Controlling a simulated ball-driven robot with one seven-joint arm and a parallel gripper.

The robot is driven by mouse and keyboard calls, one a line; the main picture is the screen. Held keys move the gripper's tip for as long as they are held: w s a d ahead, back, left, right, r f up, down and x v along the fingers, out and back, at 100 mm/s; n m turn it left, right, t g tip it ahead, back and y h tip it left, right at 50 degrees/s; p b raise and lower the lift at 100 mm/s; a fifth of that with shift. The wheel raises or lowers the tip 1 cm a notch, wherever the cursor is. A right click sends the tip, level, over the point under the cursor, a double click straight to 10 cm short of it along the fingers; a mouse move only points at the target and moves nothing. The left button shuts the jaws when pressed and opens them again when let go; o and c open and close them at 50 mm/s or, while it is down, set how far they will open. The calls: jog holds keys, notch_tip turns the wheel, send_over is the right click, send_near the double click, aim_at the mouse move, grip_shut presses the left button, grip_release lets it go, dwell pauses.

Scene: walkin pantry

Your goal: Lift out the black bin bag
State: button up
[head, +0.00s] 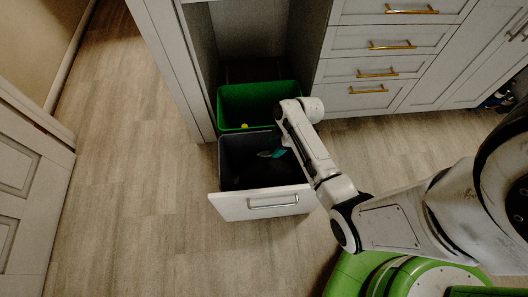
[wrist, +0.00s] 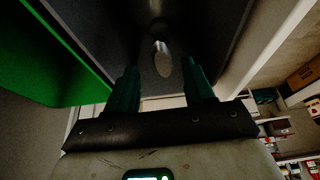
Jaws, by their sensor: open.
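The black bin bag (head: 243,176) appears as a dark mass inside the dark grey bin (head: 223,158). Its edges are hard to tell from the bin's shadowed inside. My gripper (head: 272,153) is over the grey bin's opening, at its right side; teal fingers show beside my arm, which partly hides it. In the wrist view my gripper (wrist: 160,68) has its two fingers apart, with a dark grey surface beyond. A small pale, shiny oval piece (wrist: 162,60) shows between the fingertips; I cannot tell what it is. I see no bag gripped.
A green bin (head: 230,95) with a small yellow item (head: 244,125) stands behind the grey one; the green also fills the wrist view's left. The pull-out's white front (head: 240,207) has a metal handle. Cabinet drawers (head: 385,60) stand right. Floor at left is clear.

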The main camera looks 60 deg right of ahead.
aim_at(270, 152)
jog(key=b+x, duration=0.2)
jog(key=x, duration=0.6)
jog(key=shift+a, duration=0.1)
jog(key=shift+c, duration=0.4)
grip_shut()
dwell(0.8)
